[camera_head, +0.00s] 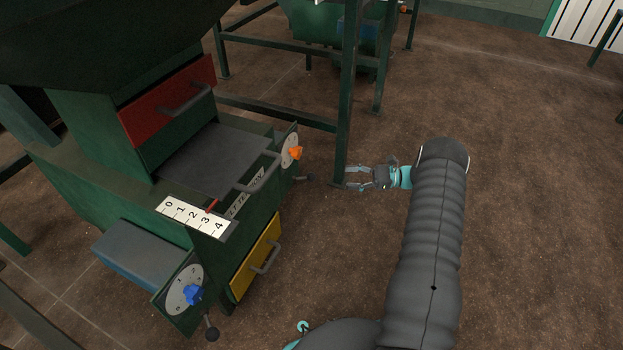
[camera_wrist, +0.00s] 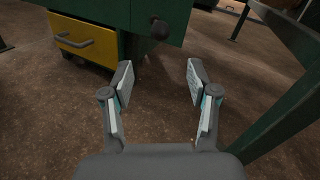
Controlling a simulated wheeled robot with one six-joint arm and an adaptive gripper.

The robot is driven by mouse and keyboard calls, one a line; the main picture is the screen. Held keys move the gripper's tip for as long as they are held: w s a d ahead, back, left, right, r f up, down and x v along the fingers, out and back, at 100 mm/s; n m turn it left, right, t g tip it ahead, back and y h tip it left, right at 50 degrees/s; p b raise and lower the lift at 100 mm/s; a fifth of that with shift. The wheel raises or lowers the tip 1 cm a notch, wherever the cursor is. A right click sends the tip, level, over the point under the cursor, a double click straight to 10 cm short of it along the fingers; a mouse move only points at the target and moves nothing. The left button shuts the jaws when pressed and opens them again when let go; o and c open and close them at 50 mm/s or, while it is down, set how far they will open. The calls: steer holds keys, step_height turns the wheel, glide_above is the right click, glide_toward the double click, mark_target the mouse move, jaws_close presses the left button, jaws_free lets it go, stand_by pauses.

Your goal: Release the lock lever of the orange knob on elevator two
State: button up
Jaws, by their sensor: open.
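The orange knob (camera_head: 295,152) sits on a round pale dial on the right end of the green machine in the head view. A small dark lever (camera_head: 303,178) sticks out below that dial. In the wrist view, a black ball end (camera_wrist: 159,29), apparently this lever's, shows on a green panel ahead, near the top centre. My gripper (camera_head: 354,177) is right of the lever, pointing left at it across a gap. In the wrist view, its fingers (camera_wrist: 160,82) are spread and empty, with the ball beyond them. The orange knob is out of the wrist view.
A green post (camera_head: 347,110) stands close by my gripper; a green beam (camera_wrist: 283,110) fills the wrist view's right side. A blue knob (camera_head: 192,294) with its own black-ball lever (camera_head: 211,334) is at the machine's near end. A yellow drawer (camera_head: 257,258) lies between. Brown floor is clear.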

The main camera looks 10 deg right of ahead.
mark_target(311, 176)
steer(key=x, duration=1.3)
steer(key=shift+a, duration=0.3)
jaws_close()
